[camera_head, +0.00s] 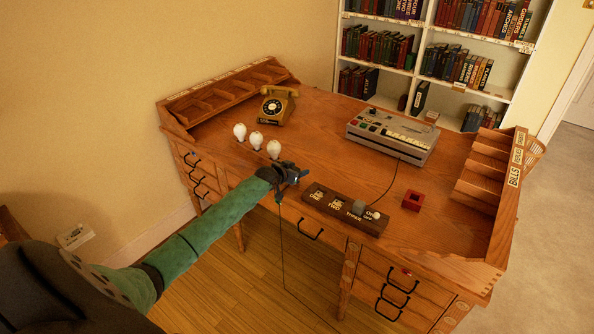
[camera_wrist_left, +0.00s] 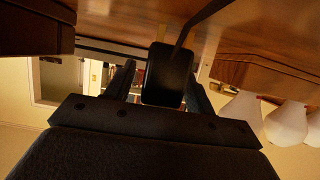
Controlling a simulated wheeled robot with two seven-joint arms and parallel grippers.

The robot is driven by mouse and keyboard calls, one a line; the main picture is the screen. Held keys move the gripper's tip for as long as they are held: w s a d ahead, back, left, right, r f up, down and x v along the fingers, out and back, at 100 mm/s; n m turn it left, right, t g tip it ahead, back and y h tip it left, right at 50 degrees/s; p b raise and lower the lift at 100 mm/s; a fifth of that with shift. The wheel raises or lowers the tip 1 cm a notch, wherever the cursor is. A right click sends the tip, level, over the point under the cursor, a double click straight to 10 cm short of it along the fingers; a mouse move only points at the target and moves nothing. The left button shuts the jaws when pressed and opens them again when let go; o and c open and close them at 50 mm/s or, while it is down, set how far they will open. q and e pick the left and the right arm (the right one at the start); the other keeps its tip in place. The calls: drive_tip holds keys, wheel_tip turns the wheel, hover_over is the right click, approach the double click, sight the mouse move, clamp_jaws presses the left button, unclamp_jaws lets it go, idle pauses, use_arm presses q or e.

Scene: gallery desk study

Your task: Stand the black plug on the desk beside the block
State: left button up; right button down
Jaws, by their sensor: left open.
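The block (camera_head: 345,208) is a dark wooden strip near the desk's front edge, with sockets marked ONE, TWO and THREE and an on/off switch. A grey plug (camera_head: 359,206) sits at THREE. My left gripper (camera_head: 297,174) is low over the desk (camera_head: 310,125), just left of the block. In the left wrist view the black plug (camera_wrist_left: 168,76) is between the open fingers, its cord rising across the picture. Whether the plug touches the desk or a finger I cannot tell. My right gripper is not in view.
Three white bulbs (camera_head: 256,140) stand close behind and left of my gripper. A red square holder (camera_head: 413,200) lies right of the block. A grey machine (camera_head: 393,135) and a yellow telephone (camera_head: 278,105) stand farther back. A thin dark cord (camera_head: 283,235) hangs off the front edge.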

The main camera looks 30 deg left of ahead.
use_arm(q)
drive_tip(key=shift+s, duration=0.25)
drive_tip(key=b+v, duration=0.2)
drive_tip(key=v, duration=0.9)
drive_tip(key=shift+r+b, duration=0.1)
drive_tip(key=shift+b, duration=0.25)
drive_tip(key=s+d+f+g, duration=0.3)
drive_tip(key=s+d+f, duration=0.65)
drive_tip(key=f, duration=0.35)
drive_tip(key=s+d+f+g, duration=0.3)
drive_tip(key=s+d+f, duration=0.6)
drive_tip(key=f, duration=0.4)
drive_tip(key=s+d+f+g, duration=0.2)
drive_tip(key=s+d, duration=0.4)
drive_tip(key=s, duration=0.3)
drive_tip(key=s+d+f+g, duration=0.2)
drive_tip(key=s+d+f, duration=0.3)
drive_tip(key=s, duration=0.4)
drive_tip(key=s+d+f+m+g, duration=0.1)
drive_tip(key=s+d+f+g, duration=0.1)
drive_tip(key=s+d+f, duration=0.2)
drive_tip(key=s+d, duration=0.3)
drive_tip(key=s, duration=0.2)
drive_tip(key=shift+f, duration=0.25)
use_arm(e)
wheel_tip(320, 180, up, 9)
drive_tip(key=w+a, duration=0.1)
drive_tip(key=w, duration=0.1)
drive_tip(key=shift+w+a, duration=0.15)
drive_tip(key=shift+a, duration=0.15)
